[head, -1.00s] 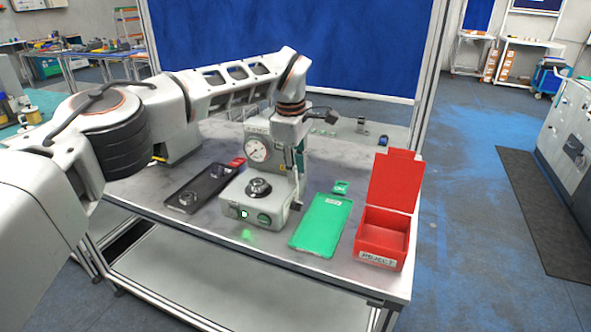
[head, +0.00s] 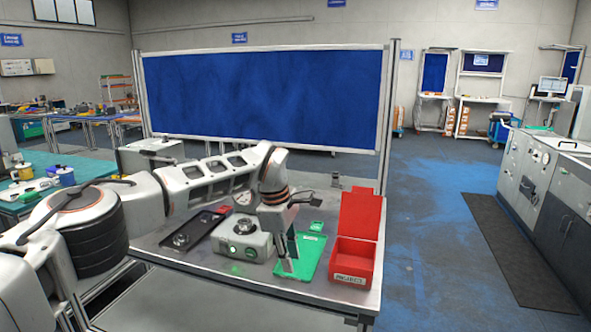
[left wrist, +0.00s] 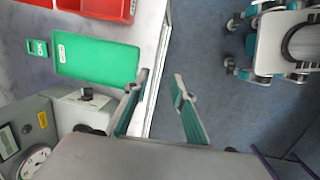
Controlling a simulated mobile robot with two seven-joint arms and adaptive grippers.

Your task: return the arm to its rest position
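My left gripper (head: 287,266) hangs fingers down at the front of the table, between the grey test device (head: 258,244) and the green tray, covering part of both. A dark round part (head: 244,226) sits on top of the device. Another round part (head: 181,239) lies in the black tray (head: 200,229). My right gripper is not in view.
A red box (head: 354,262) with its lid up stands at the table's right end. A small green OK sign (head: 316,226) lies behind the green tray. A blue panel (head: 262,97) rises behind the table.

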